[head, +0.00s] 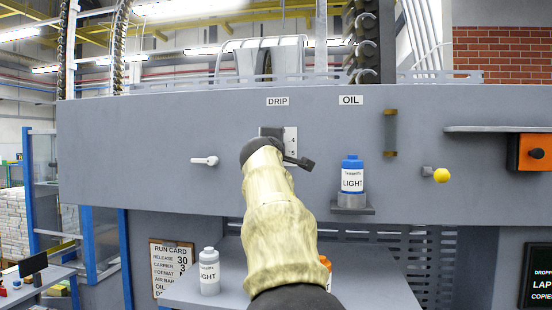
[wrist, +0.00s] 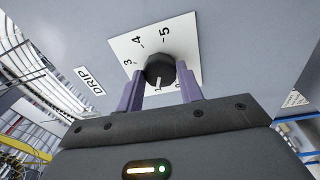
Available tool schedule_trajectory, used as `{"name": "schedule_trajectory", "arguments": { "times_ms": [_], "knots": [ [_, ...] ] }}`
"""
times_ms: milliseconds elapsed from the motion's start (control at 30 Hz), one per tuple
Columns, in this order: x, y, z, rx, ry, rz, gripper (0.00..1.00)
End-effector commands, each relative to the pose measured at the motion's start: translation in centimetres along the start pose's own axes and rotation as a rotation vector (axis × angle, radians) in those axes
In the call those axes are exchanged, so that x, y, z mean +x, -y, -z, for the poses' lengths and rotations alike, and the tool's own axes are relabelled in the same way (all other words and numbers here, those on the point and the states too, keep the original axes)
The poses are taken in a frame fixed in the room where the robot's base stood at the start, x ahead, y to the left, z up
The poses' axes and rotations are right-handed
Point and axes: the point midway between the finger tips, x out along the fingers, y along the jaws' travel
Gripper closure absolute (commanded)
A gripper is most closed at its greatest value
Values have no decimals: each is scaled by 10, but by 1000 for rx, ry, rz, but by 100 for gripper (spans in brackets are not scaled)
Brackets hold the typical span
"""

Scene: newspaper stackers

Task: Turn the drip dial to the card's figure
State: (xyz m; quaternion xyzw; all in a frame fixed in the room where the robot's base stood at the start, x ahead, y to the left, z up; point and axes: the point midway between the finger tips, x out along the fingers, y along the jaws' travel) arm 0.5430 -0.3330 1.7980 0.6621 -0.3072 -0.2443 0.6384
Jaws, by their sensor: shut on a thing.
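The drip dial (wrist: 160,66) is a dark round knob on a white scale plate (wrist: 122,44) in the wrist view. The figures 3, 4 and 5 are readable; those at the bottom are partly covered. A pale mark shows low on the knob, but its exact reading is unclear. My gripper (wrist: 159,80) has one purple finger on each side of the dial and is shut on it. In the head view my arm hides the dial, and part of the plate (head: 291,141) shows. The run card (head: 172,268) hangs below left; its lower lines, with any drip figure, are cut off.
A white lever (head: 205,161) is left of the dial. A yellow knob (head: 441,175) sticks out at right. A grey-capped bottle (head: 209,272) stands on the lower table (head: 235,285).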

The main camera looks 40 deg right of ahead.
Motion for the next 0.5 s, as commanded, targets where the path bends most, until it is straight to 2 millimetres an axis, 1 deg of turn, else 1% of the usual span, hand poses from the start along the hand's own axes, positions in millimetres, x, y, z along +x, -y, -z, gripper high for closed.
{"name": "schedule_trajectory", "arguments": {
  "times_ms": [33, 500],
  "knots": [
    [0, 6, 0, 42, 3, -2, 86],
    [1, 5, 2, 475, 31, -29, 86]
  ]
}}
